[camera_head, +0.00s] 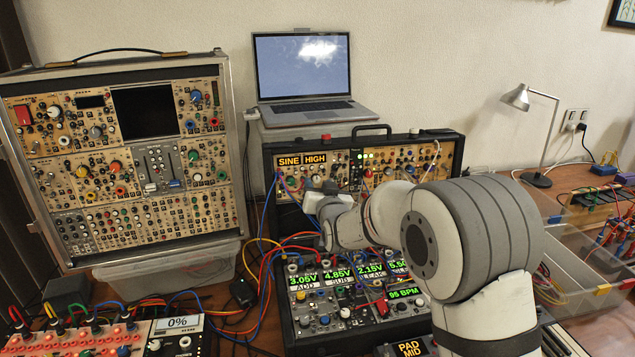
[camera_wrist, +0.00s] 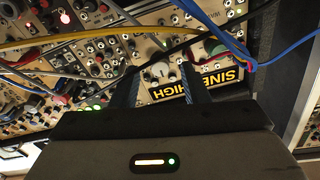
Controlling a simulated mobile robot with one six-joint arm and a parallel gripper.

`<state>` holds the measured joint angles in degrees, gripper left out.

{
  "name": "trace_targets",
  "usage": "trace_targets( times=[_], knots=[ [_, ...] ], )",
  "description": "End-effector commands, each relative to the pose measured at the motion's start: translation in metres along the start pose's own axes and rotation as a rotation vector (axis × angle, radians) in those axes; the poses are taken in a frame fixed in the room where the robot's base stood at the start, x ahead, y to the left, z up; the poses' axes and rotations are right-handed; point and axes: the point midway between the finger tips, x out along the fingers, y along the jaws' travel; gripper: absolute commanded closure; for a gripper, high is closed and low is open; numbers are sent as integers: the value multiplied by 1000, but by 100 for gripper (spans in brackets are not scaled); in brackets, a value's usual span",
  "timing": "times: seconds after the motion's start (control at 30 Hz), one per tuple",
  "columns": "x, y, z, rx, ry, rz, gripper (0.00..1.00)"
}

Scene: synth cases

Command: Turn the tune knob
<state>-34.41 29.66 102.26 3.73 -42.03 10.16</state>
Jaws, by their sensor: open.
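A pale round knob (camera_wrist: 158,71) sits on the cream synth panel beside the SINE HIGH display (camera_wrist: 196,84), which appears upside down in the wrist view. I cannot read a "tune" label on it. My gripper (camera_wrist: 160,75) is open, with one dark finger on each side of this knob in the picture. I cannot tell whether the fingers touch it. In the head view my gripper (camera_head: 318,190) is in front of the black synth case (camera_head: 410,136), just below the SINE HIGH display (camera_head: 302,160), and hides part of the panel.
Blue (camera_wrist: 215,35) and yellow patch cables cross the panel close to my fingers. A laptop (camera_head: 303,78) stands behind the case. A tall synth case (camera_head: 120,160) is at left, and a lower module with green displays (camera_head: 340,278) lies beneath my arm. A lamp (camera_head: 517,97) stands at right.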

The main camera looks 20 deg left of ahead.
Motion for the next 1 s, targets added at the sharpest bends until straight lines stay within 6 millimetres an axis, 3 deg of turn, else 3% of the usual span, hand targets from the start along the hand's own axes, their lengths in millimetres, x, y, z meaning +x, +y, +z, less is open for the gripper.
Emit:
trace_targets(
  times=[0.17, 0.43, 0.93, 1.0],
  knots=[
    [14, 0, 0, 0, 0, 0, 59],
    [16, 0, 0, 0, -1, 0, 59],
    [16, -1, 0, 0, -1, -1, 99],
    [16, -1, 0, 0, -1, -2, 100]
  ],
)
